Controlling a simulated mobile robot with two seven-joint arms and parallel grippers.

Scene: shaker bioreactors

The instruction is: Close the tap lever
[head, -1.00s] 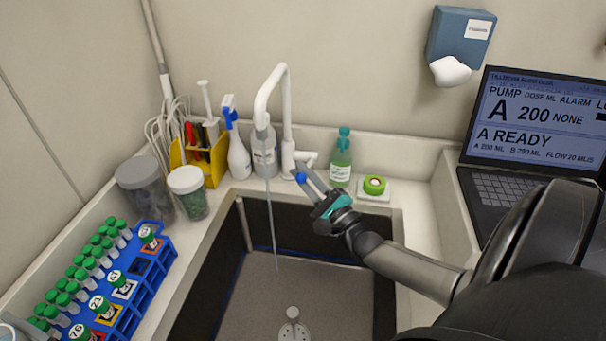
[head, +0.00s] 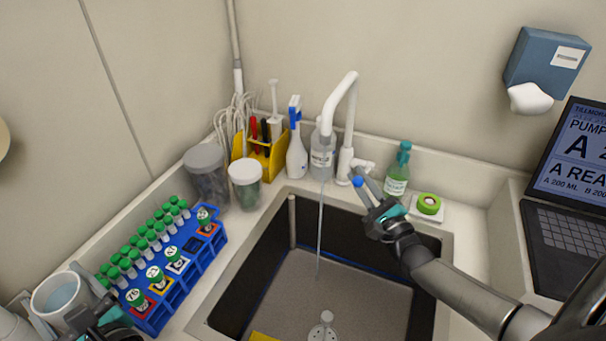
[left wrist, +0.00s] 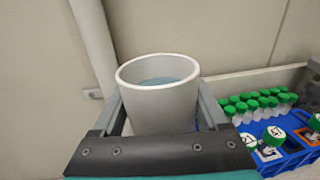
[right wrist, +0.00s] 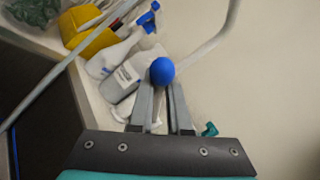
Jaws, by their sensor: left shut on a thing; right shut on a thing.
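The white tap (head: 346,115) stands behind the sink, and a thin stream of water (head: 320,230) falls from its spout into the basin. Its lever ends in a blue ball (head: 358,182), which points forward over the sink's back edge. My right gripper (head: 366,190) is shut on the lever. In the right wrist view the blue ball (right wrist: 162,71) sits at the fingertips; the lever's stem is mostly hidden. My left gripper (left wrist: 162,105) is shut on a white cup (left wrist: 158,115) with water in it, held upright; the cup also shows at the head view's lower left (head: 58,297).
A blue rack (head: 190,285) with several green-capped tubes stands left of the sink (head: 445,250). Jars, a yellow tool holder (head: 270,165) and bottles line the back. A green bottle (head: 397,178) and a green round item (head: 429,204) stand close right of the lever.

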